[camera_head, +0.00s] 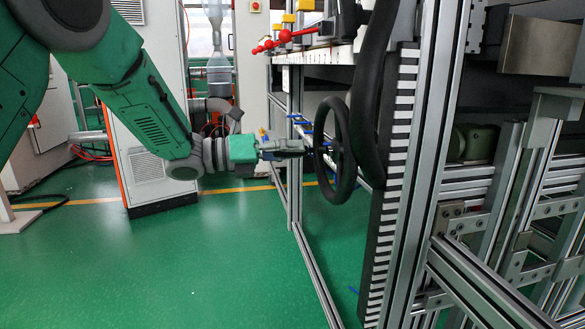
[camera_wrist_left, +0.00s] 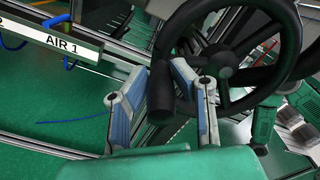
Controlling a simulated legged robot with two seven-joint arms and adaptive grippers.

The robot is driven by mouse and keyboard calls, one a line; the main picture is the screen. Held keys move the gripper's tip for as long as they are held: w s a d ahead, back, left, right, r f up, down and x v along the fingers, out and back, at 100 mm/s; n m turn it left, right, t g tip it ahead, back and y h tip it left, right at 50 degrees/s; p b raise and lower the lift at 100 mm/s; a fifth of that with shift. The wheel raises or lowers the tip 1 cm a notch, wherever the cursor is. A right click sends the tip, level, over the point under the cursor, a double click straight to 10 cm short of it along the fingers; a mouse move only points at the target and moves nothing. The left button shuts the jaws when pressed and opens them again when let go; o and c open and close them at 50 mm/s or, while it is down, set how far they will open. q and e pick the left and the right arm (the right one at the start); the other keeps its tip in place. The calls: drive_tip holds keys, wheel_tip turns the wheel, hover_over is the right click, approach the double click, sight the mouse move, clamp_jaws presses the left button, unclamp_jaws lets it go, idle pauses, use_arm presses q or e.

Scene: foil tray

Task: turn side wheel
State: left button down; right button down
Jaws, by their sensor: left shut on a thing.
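The side wheel (camera_head: 349,162) is a black spoked handwheel on the left side of the metal frame, seen nearly edge-on in the head view. In the left wrist view the wheel (camera_wrist_left: 221,64) fills the upper right, with its hub and spokes visible. A black cylindrical handle (camera_wrist_left: 160,92) sticks out from its rim. My left gripper (camera_head: 305,147) reaches the wheel from the left. In the left wrist view its two blue-grey fingers (camera_wrist_left: 162,103) stand on either side of the handle and are shut on it. My right gripper is not in view.
The aluminium profile frame (camera_head: 430,150) fills the right side. A thick dark curved part (camera_head: 370,95) hangs close to the wheel's right. Red-handled valves (camera_head: 287,37) sit on a ledge above. A white cabinet (camera_head: 150,160) stands behind my arm. Green floor (camera_head: 220,265) is open at lower left.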

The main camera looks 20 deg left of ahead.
use_arm(q)
drive_tip(key=shift+w+r+m, duration=0.1)
drive_tip(key=shift+r+m, duration=0.2)
idle(0.4)
drive_tip(key=c, duration=1.4)
unclamp_jaws()
drive_tip(key=shift+o, duration=0.2)
drive_tip(key=shift+w+d, duration=0.1)
drive_tip(key=v, duration=1.2)
drive_tip(key=shift+f, duration=0.15)
